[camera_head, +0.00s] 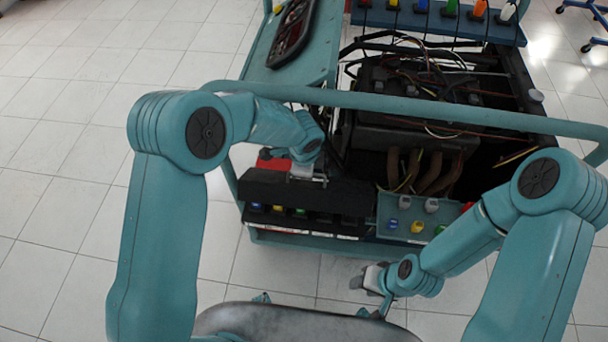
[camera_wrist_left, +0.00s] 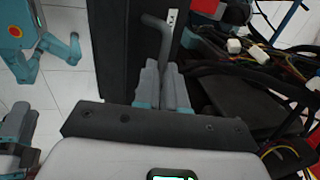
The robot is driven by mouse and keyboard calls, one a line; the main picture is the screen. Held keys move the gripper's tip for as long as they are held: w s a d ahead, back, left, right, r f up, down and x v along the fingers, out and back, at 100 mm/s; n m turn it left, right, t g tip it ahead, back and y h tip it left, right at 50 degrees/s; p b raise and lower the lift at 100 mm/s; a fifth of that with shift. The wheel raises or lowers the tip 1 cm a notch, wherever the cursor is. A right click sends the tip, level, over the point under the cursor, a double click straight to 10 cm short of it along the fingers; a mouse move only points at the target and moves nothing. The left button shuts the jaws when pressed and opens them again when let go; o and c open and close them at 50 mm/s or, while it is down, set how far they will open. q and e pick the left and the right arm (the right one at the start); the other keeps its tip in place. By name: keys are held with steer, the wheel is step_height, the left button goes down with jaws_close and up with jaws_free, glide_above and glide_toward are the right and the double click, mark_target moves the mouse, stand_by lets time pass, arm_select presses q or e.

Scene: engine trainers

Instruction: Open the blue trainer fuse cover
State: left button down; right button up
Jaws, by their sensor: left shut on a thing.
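The teal-blue trainer (camera_head: 440,117) stands in front of me in the head view. Its black fuse cover (camera_head: 262,187) is at the front left, above a row of coloured fuses (camera_head: 299,212) that shows below its edge. The cover's metal handle (camera_head: 322,180) is on its upper side. My left gripper (camera_head: 302,172) is shut on this handle. In the left wrist view the grey handle (camera_wrist_left: 163,35) runs into my closed fingers (camera_wrist_left: 165,88), beside the black panel (camera_wrist_left: 120,45). My right gripper (camera_head: 368,279) is low in front of the trainer, touching nothing visible; its jaws are too small to judge.
A teal panel (camera_head: 402,216) with coloured knobs is right of the fuses. The trainer's teal rail (camera_head: 400,105) crosses behind my left gripper. The engine bay has loose wires and hoses (camera_head: 435,175). A gauge cluster (camera_head: 292,35) is at the back left. Floor at left is clear.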

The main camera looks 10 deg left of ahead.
arm_select(q)
steer(key=shift+w+f, duration=0.15)
steer(key=shift+w, duration=0.1)
stand_by(0.3)
steer(key=c, duration=1.4)
jaws_free()
steer(key=shift+o, duration=1)
steer(key=shift+w, duration=0.15)
